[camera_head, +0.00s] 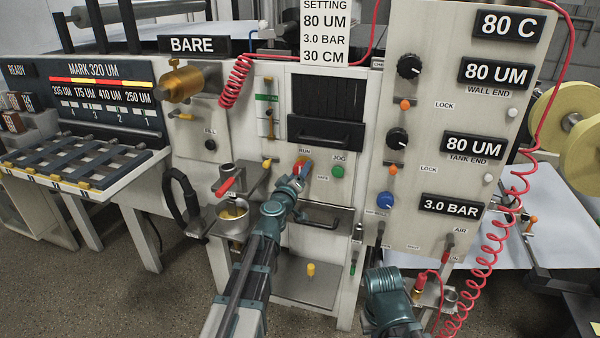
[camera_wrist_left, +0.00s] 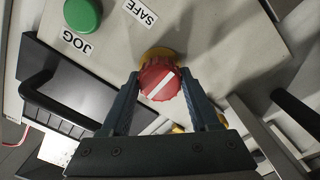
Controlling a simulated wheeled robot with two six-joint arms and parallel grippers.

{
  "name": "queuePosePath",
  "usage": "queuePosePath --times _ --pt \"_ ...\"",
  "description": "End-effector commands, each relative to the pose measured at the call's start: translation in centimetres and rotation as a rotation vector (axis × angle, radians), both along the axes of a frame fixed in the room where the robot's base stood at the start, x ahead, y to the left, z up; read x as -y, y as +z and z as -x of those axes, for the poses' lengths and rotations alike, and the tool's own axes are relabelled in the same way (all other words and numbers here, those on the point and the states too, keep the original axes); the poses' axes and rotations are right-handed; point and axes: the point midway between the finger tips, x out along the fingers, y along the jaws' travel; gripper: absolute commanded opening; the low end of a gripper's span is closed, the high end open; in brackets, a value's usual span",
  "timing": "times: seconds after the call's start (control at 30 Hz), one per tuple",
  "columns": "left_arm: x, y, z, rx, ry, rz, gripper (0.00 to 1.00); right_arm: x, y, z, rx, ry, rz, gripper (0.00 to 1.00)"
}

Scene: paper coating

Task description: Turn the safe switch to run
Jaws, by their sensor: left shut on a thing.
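The safe switch is a red round knob on a yellow base (camera_wrist_left: 161,84) with a white line across its face. In the wrist view the line slants from lower left to upper right; I cannot tell which end is the pointer. The SAFE label (camera_wrist_left: 140,12) lies beyond the knob, and the RUN label (camera_head: 304,151) is above it in the head view. My left gripper (camera_head: 299,170) is shut on the knob, with one finger on each side; the fingers also show in the wrist view (camera_wrist_left: 163,98). My right arm shows at the lower right, its fingers not visible.
The green JOG button (camera_head: 337,171) is close to the right of the switch. A metal cup (camera_head: 233,216) and red-handled valve (camera_head: 228,185) stand to the left.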

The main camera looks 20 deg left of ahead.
Motion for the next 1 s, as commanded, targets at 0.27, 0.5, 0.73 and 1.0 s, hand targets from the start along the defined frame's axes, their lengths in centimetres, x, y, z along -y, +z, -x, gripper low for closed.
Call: queuePosePath --times 0.27,0.5,0.73,1.0 --pt "0.0 0.0 0.1 0.000 0.000 -0.005 0.06 0.0 0.0 0.0 0.000 0.000 0.000 0.00" --pt "0.0 0.0 0.1 0.000 0.000 -0.003 0.92 0.0 0.0 0.0 0.000 0.000 0.000 0.00" --pt "0.0 0.0 0.0 0.000 0.000 -0.002 0.92 0.0 0.0 0.0 0.000 0.000 0.000 0.00" --pt "0.0 0.0 1.3 -0.001 -0.001 -0.002 0.92 0.0 0.0 0.0 0.000 0.000 0.000 0.00"
